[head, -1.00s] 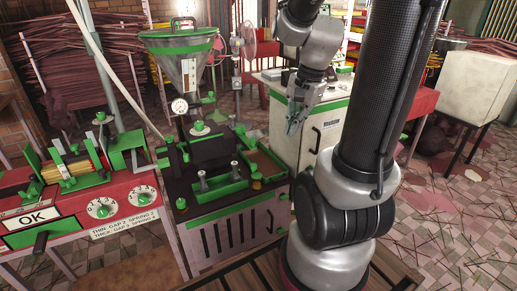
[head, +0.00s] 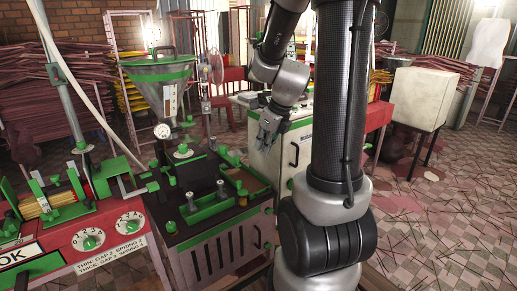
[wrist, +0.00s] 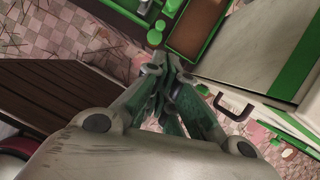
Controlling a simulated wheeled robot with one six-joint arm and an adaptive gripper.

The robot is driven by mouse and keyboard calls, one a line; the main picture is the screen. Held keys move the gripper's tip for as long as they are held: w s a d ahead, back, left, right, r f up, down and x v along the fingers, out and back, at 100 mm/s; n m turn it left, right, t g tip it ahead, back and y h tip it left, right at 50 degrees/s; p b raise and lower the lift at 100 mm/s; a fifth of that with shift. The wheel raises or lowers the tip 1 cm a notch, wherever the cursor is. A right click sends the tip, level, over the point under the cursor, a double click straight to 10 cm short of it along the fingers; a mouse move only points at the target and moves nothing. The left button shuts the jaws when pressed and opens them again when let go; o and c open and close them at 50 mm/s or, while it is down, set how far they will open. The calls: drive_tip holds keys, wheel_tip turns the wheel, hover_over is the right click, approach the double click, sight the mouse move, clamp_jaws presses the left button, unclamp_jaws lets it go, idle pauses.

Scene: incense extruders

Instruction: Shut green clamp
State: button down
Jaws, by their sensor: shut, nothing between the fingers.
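The extruder bench (head: 225,245) stands left of my arm, with a dark top and several green fittings. A green bar with two upright posts (head: 208,205) lies along its front. A green lever-like fitting (head: 150,186) sticks out at its left edge. I cannot tell which green part is the clamp, or whether it is open. My gripper (head: 268,138) is shut and empty, in the air right of the bench and in front of the white cabinet. In the wrist view my gripper (wrist: 168,85) shows its fingers together, near the bench corner with green knobs (wrist: 154,37).
A steel hopper (head: 160,90) with a gauge rises behind the bench. A red console (head: 95,238) with dials stands at left. The white cabinet (head: 270,160) is behind my gripper. Stick-strewn tiled floor (head: 450,220) is open at right.

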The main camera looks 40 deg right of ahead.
drive_tip(key=w+a+f, duration=0.2)
drive_tip(key=w+f, duration=0.4)
drive_tip(key=f, duration=0.1)
drive_tip(key=shift+w+f, duration=0.2)
drive_tip(key=shift+w, duration=0.15)
drive_tip(key=w, duration=0.3)
drive_tip(key=shift+w+a, duration=0.1)
drive_tip(key=shift+w, duration=0.5)
drive_tip(key=shift+r, duration=0.1)
